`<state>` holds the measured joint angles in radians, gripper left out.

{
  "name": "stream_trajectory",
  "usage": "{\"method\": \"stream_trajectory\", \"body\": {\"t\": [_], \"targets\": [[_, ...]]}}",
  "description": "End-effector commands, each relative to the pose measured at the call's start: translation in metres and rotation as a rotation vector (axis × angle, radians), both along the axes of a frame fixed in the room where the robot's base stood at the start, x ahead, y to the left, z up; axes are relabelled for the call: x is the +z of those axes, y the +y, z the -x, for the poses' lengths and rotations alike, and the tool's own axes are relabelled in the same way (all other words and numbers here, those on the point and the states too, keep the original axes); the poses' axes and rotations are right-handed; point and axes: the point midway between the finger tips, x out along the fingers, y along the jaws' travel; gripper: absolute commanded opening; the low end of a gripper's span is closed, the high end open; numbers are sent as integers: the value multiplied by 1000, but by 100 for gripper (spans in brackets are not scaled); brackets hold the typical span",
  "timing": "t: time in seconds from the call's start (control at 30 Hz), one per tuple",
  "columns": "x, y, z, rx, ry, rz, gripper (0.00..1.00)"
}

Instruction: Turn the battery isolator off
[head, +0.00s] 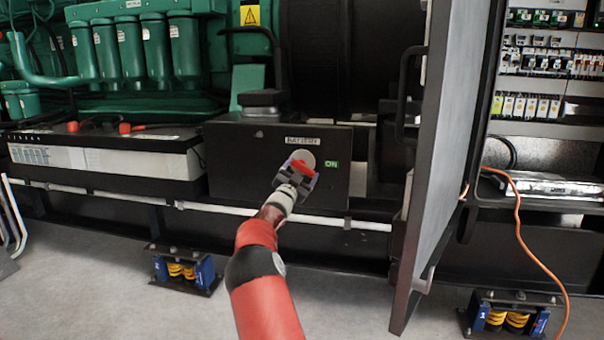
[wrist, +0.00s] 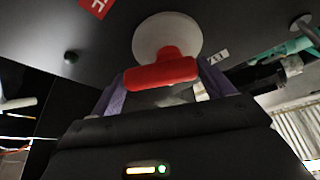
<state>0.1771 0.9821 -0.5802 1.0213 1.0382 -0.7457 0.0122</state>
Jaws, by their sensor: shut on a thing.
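The battery isolator is a red handle (wrist: 162,70) on a round pale plate (wrist: 166,37) on a dark box (head: 235,165). In the head view the red handle (head: 299,167) shows just above my gripper, below a "BATTERY" label (head: 306,141). A green "ON" mark (head: 331,164) is to the right of the plate. My gripper (head: 294,178) is at the handle, its fingers shut on it from both sides. In the wrist view my gripper (wrist: 162,88) has one purple-grey finger at each end of the red handle's bar. The finger contact is partly hidden.
A grey cabinet door (head: 440,150) stands open to the right of the box, close to my arm. A battery (head: 105,160) is at the left. A white pipe (head: 230,210) runs low across the front. An orange cable (head: 528,230) hangs at the right.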

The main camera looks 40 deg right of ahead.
Motion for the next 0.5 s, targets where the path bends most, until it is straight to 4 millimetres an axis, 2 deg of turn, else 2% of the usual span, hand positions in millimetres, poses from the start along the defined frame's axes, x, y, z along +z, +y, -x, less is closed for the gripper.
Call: {"method": "stream_trajectory", "body": {"t": [0.5], "targets": [[0,3,-4,-1,-375,-321,57]]}}
